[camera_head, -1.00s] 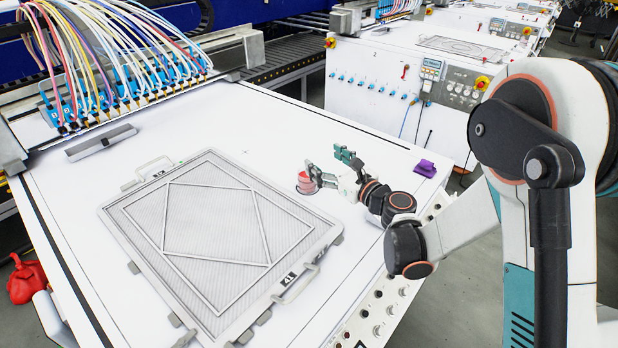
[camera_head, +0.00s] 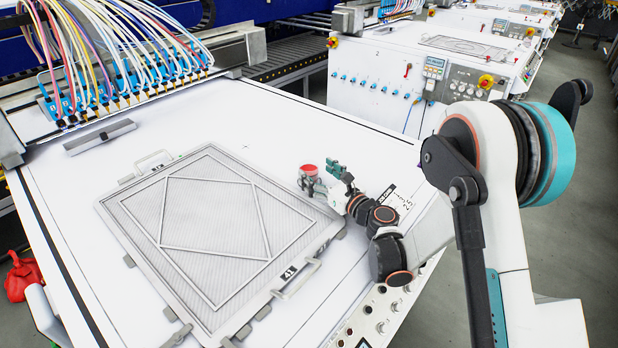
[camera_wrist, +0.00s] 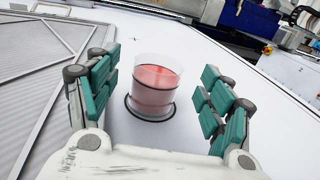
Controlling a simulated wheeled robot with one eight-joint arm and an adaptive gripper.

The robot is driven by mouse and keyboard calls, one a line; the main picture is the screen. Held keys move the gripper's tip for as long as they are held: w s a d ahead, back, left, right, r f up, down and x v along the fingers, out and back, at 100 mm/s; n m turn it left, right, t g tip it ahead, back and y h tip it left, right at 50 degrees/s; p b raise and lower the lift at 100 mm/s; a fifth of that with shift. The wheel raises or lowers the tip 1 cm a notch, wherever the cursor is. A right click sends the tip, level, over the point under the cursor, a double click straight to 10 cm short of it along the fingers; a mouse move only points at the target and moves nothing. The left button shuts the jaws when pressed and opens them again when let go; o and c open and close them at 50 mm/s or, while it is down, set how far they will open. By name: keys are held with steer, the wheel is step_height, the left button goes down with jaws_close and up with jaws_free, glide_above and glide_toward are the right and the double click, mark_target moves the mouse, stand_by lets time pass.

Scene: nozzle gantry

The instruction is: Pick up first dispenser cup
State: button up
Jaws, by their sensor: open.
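The dispenser cup (camera_wrist: 156,88) is clear with red contents and a dark band. It stands upright on the white table inside a dark ring (camera_wrist: 131,112). In the head view the cup (camera_head: 309,171) shows just right of the framed screen, partly hidden by a finger. My gripper (camera_wrist: 158,98) is open, with its green-padded fingers to the left and right of the cup and a gap on both sides. In the head view my gripper (camera_head: 322,176) is low over the table at the cup.
A framed mesh screen (camera_head: 135,245) lies on the table left of the cup. A grey bar (camera_head: 100,137) and a row of nozzles with coloured tubes (camera_head: 125,85) are at the back left. The white table (camera_head: 260,120) behind the cup is clear.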

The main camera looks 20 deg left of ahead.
mark_target(309, 166)
steer(key=b+x, duration=0.1)
steer(key=x, duration=0.3)
steer(key=shift+w+a, duration=0.1)
steer(key=shift+a, duration=0.05)
steer(key=c, duration=1.4)
